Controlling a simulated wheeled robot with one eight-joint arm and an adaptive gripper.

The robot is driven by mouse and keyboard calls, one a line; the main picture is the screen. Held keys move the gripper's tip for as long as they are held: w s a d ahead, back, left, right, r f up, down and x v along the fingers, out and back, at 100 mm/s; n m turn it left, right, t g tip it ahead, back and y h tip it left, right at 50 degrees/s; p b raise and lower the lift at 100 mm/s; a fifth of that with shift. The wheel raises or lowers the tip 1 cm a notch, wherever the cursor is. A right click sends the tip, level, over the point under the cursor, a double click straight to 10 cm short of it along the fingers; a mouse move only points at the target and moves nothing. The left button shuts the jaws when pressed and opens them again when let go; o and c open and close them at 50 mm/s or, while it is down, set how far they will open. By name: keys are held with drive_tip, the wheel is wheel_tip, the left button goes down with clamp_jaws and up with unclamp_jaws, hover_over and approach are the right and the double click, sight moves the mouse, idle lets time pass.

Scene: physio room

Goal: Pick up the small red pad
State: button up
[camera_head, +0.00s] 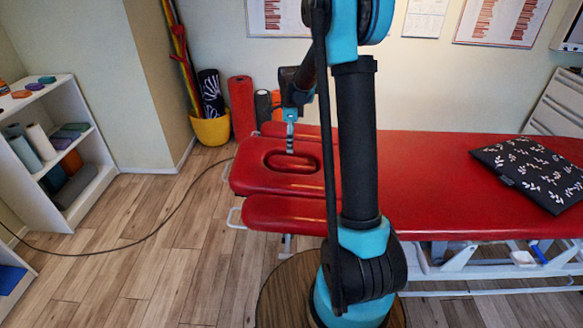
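The small red pad (280,162) appears to be the oval red piece in the head section of the red treatment table (435,160). Its colour matches the upholstery, so its edges are hard to separate from the opening around it. My gripper (290,149) points down over the oval, near its far edge. The fingers look like one narrow strip at this size, so I cannot tell whether they are open or shut, or whether they touch the pad. Nothing is seen lifted.
A dark patterned cushion (535,172) lies on the table at right. Behind the table head stand a yellow bucket (211,129) and rolled mats (242,105). A white shelf (95,135) is at left. A cable (150,232) crosses the otherwise open wooden floor.

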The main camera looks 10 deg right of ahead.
sight(292, 167)
drive_tip(key=f, duration=1.3)
drive_tip(key=shift+d+f, duration=0.1)
drive_tip(key=shift+d, duration=0.15)
drive_tip(key=c, duration=1)
